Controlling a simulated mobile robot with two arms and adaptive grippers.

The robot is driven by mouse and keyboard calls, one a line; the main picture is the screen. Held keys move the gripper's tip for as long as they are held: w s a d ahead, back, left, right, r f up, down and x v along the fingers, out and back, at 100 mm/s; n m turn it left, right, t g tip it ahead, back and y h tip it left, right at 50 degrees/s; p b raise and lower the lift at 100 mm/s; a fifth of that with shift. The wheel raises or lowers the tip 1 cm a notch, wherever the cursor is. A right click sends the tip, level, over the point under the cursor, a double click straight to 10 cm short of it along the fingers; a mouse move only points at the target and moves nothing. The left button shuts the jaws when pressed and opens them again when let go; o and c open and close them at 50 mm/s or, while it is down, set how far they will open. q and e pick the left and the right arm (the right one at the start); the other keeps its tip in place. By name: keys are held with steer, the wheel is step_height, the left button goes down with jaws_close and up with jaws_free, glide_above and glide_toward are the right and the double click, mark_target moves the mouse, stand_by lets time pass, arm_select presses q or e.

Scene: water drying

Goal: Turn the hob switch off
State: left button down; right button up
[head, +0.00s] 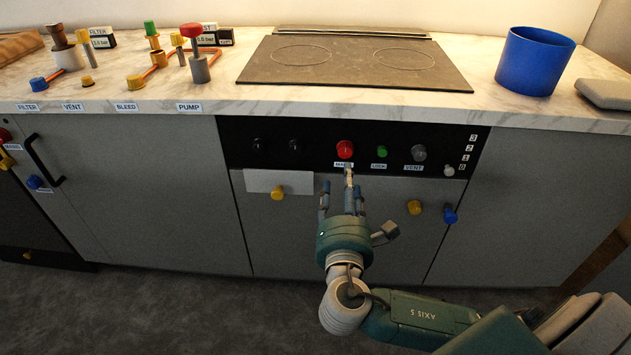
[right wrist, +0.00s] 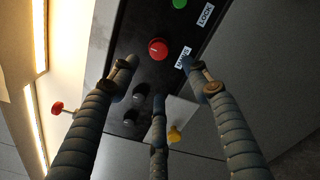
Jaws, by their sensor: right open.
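A black control panel (head: 270,157) is on the cabinet front below the dark hob (head: 350,64). A round red knob (head: 345,149) sits near its middle, with a white label partly hidden by a finger. The red knob also shows in the right wrist view (right wrist: 158,49), with a white line on its face. My right gripper (head: 342,184) is open and empty, its fingers pointing up just below the red knob. In the right wrist view its fingers (right wrist: 160,76) spread around and below the knob, apart from it. My left gripper is out of view.
The panel also carries a green button (head: 382,152) labelled LOCK, a grey knob (head: 419,153) labelled VENT, two black knobs (head: 295,146) and a white slider (head: 449,171). A blue pot (head: 534,62) stands on the counter.

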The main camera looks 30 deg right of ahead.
mark_target(345, 154)
steer(key=x, duration=1)
steer(key=shift+w+d+r+b, duration=0.2)
steer(key=shift+w+d+b, duration=0.05)
steer(key=shift+d+b, duration=0.15)
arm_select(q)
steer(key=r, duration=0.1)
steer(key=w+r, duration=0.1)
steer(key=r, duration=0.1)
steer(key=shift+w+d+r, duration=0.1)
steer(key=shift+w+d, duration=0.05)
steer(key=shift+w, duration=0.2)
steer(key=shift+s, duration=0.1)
arm_select(e)
steer(key=c, duration=1.1)
